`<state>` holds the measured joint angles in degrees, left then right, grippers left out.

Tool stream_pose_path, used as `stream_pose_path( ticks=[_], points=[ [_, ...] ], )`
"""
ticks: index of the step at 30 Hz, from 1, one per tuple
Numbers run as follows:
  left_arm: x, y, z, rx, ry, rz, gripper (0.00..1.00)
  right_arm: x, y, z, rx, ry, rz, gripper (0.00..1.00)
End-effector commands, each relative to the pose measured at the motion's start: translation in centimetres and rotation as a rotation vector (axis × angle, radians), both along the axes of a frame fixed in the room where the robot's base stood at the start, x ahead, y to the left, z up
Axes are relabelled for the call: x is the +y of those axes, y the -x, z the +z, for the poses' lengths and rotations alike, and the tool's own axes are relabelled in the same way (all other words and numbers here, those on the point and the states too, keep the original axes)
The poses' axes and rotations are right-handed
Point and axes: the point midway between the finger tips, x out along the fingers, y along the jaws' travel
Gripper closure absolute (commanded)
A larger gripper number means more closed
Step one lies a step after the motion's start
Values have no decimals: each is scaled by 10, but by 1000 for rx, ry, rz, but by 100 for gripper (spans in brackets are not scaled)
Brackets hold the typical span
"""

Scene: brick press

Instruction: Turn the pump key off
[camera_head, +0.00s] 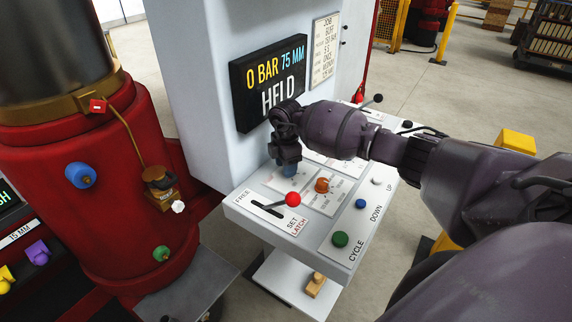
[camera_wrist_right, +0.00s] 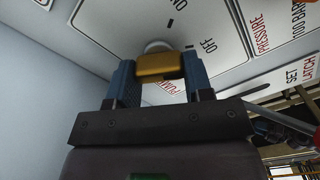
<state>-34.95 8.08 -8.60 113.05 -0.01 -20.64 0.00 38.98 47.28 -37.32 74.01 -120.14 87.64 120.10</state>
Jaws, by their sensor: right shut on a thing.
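The pump key (camera_wrist_right: 160,66) is a gold block on a pale round hub, standing out from a white plate (camera_wrist_right: 150,20) on the console. In the right wrist view the plate shows OFF, two black tick marks and part of a red label. My right gripper (camera_head: 287,170) reaches down to the upper left part of the console in the head view. Its blue fingers are shut on the key, one at each end. The gripper hides the key in the head view. I cannot tell which mark the key points to. My left gripper is not in view.
A red-knobbed lever (camera_head: 292,199) and an orange knob (camera_head: 322,185) sit close by on the console (camera_head: 262,232). Green (camera_head: 340,239) and blue (camera_head: 361,204) buttons are at the right. A display (camera_head: 268,84) above reads 0 BAR, 75 MM, HELD. A red press (camera_head: 95,190) stands left.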

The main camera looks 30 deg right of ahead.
Motion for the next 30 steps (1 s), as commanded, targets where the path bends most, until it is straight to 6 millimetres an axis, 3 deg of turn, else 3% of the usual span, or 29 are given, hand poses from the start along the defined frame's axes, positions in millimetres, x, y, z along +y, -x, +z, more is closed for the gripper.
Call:
stream_pose_path(
  ticks=[1, 6, 17, 30],
  points=[
    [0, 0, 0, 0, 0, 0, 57, 0, -1, 1, -2, 0, -3, 50],
    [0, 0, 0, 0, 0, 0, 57, 0, 0, 1, -1, 0, -2, 28],
    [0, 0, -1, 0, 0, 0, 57, 0, -1, 7, -2, -1, 0, 28],
    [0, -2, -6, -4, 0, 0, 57, -1, -1, 79, -4, 2, 0, 28]
  ],
)
